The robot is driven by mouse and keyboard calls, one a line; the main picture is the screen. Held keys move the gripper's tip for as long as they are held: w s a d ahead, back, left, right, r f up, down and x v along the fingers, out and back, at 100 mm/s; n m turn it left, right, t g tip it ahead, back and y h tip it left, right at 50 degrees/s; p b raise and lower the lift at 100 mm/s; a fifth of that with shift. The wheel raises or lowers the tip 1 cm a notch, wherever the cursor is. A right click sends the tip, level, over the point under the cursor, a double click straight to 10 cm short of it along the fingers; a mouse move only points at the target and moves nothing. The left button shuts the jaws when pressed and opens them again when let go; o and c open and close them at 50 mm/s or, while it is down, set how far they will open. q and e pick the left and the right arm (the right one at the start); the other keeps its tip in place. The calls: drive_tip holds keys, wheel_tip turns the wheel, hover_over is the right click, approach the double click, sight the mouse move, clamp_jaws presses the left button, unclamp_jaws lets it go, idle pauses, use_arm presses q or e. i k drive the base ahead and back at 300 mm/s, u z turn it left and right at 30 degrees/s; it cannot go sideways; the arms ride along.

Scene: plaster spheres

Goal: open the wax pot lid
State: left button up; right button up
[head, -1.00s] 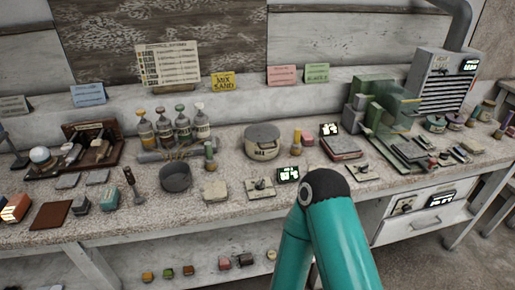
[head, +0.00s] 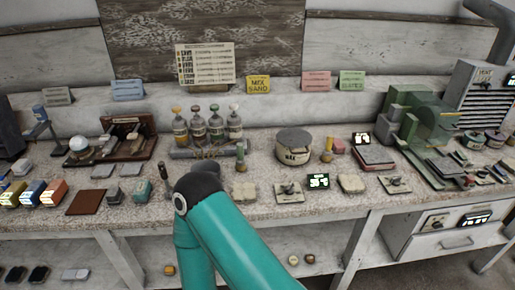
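The wax pot (head: 294,155) is a round cream tub with a dark "WAX" label, standing on the workbench in the middle of the head view. Its grey-brown lid (head: 294,135) sits flat on top and covers the opening. One of my teal arms rises from the bottom edge and bends at a dark joint left of and nearer than the pot. I cannot tell which arm it is. Neither gripper shows in this view, and nothing of mine touches the pot or lid.
My arm mostly hides a dark pan (head: 205,168). A green machine (head: 415,125) stands right.

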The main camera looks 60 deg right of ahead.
sight(291, 137)
drive_tip(key=k, duration=1.65)
drive_tip(key=z, duration=0.85)
drive_tip(key=i, duration=0.8)
